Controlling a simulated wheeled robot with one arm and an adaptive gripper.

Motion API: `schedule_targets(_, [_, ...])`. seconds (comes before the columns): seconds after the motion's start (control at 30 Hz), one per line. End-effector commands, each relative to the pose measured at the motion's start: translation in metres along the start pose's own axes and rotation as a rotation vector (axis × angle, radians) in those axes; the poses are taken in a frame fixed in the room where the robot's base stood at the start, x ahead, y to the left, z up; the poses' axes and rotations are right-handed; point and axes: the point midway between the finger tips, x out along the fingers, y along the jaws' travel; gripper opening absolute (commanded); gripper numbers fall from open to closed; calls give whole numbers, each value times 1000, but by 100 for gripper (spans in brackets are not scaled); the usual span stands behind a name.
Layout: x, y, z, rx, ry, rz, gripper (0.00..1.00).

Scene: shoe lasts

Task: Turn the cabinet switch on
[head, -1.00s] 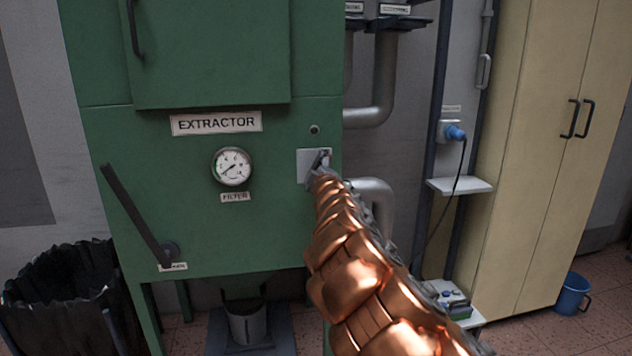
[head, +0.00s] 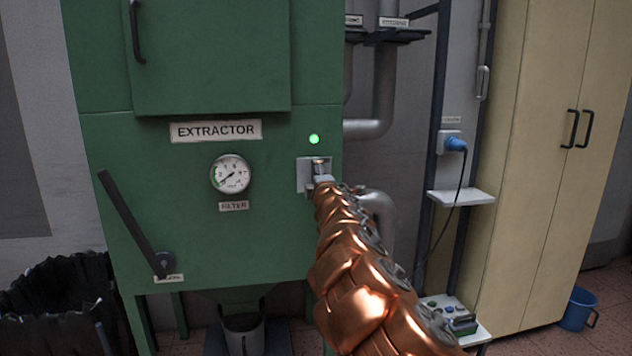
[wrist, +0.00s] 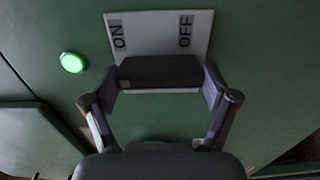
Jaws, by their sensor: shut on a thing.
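The green cabinet (head: 220,245) labelled EXTRACTOR carries a pale switch plate (head: 303,172) at its right edge. In the wrist view the plate (wrist: 155,30) reads ON and OFF, and a dark switch handle (wrist: 160,71) lies across it. My gripper (wrist: 160,85) is shut on the handle, one finger at each end. In the head view my gripper (head: 320,180) is at the plate and hides part of it. A lamp (head: 314,139) above the plate glows green; it also shows in the wrist view (wrist: 72,62).
A round gauge (head: 230,174) and a dark lever (head: 132,222) are on the cabinet's front. A pipe (head: 378,205) and a small shelf (head: 460,197) with a plugged cable above it are to the right. A black bin (head: 60,290) stands at left.

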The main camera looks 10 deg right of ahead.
Motion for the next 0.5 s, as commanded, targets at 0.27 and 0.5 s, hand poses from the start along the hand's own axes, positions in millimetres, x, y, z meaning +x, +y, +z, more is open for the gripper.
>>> schedule_targets(0.27, [0, 0, 0, -4, 0, -1, 50])
schedule_targets(0.5, [0, 0, 0, -3, 0, -1, 100])
